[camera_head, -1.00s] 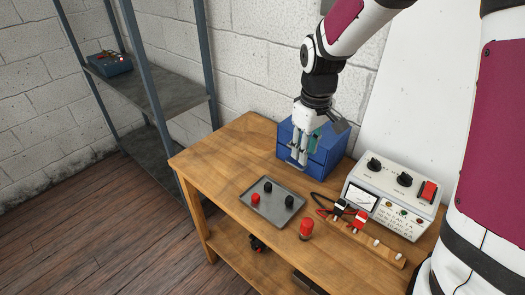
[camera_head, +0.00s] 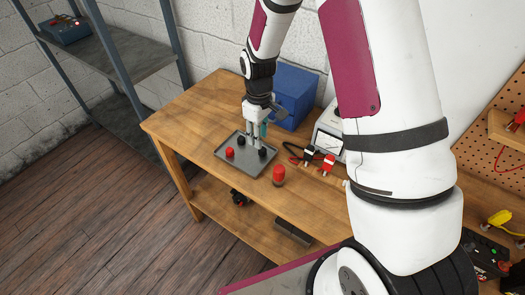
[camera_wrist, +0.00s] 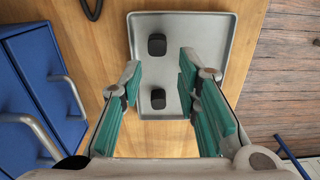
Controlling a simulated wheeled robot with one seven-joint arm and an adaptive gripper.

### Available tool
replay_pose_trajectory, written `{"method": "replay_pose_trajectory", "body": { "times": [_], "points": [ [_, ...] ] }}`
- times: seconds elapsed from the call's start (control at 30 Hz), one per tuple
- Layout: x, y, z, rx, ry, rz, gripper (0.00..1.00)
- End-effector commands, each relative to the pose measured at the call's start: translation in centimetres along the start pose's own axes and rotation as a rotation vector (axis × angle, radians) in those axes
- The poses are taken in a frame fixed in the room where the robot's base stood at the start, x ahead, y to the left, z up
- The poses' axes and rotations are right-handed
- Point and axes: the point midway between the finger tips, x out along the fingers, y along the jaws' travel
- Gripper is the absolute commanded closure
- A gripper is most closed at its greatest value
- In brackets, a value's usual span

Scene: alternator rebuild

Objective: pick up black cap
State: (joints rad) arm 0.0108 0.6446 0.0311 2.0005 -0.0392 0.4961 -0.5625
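A grey tray (camera_head: 228,164) lies on the wooden bench with two black caps and one red cap (camera_head: 230,153) in it. One black cap (camera_head: 241,140) stands left of my gripper (camera_head: 256,144) in the head view; the other black cap (camera_head: 262,152) is close by its fingers. In the wrist view my gripper (camera_wrist: 160,76) is open and empty, with green finger pads apart. One black cap (camera_wrist: 158,98) shows between the fingers, and the other black cap (camera_wrist: 157,44) lies beyond the fingertips. The red cap is not visible there. I cannot tell whether a finger touches a cap.
A larger red cylinder (camera_head: 278,175) stands just right of the tray. A blue drawer box (camera_head: 293,95) is behind my gripper. Black and red clips (camera_head: 318,160) lie to the right, near a meter (camera_head: 328,132) partly hidden by my arm. The bench's left end is clear.

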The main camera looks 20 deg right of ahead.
Motion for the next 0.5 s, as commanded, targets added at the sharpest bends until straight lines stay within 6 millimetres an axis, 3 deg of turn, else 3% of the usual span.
{"method": "replay_pose_trajectory", "body": {
  "times": [0.5],
  "points": [
    [5.0, 0.3, -0.2, 0.0, -0.001, -0.001, 0.7]
  ]
}}
